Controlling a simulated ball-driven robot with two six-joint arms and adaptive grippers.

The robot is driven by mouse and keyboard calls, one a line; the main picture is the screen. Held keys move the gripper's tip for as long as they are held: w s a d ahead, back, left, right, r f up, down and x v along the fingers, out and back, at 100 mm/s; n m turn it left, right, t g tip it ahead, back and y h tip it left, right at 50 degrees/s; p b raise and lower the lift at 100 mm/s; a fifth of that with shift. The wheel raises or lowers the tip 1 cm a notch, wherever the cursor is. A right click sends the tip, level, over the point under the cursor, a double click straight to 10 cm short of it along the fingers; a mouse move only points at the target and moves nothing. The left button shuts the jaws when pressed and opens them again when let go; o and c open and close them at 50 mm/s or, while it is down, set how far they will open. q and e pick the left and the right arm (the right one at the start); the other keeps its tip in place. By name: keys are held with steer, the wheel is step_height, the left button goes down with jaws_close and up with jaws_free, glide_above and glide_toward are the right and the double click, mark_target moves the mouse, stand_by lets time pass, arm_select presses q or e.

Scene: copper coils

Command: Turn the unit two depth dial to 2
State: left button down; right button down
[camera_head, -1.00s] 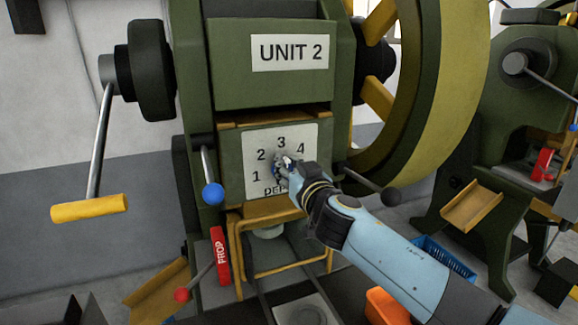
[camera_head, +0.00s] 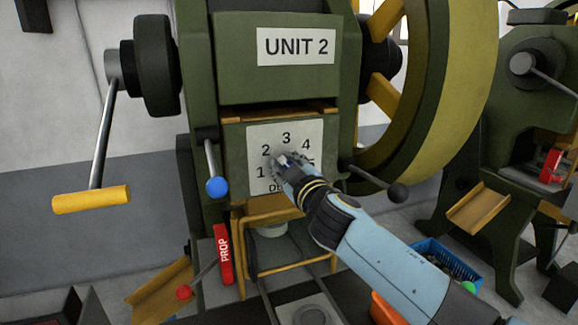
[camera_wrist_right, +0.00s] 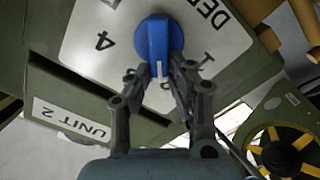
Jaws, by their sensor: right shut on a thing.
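The unit two depth plate (camera_head: 257,180) is a pale panel on the green press front, below the UNIT 2 sign (camera_head: 297,46). My right gripper (camera_head: 283,160) is in front of the plate's middle and hides the dial in the head view. In the right wrist view the dial is a blue round knob (camera_wrist_right: 152,38) with a white pointer line. My right gripper (camera_wrist_right: 158,72) is shut on it. The pointer aims down between the fingers; the number there is mostly hidden. My left gripper is not in view.
A lever with a blue ball (camera_head: 217,187) hangs left of the plate, and one with a black ball (camera_head: 398,193) sticks out at right. A red PROP block (camera_head: 223,254) stands below. A yellow crank handle (camera_head: 91,199) is far left. A blue crate (camera_head: 440,262) stands at lower right.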

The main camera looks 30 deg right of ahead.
steer(key=shift+a+f+n, duration=0.15)
steer(key=shift+n, duration=0.65)
steer(key=c, duration=1.2)
jaws_free()
steer(key=shift+c, duration=0.2)
steer(key=v, duration=1.2)
steer(key=shift+a, duration=0.1)
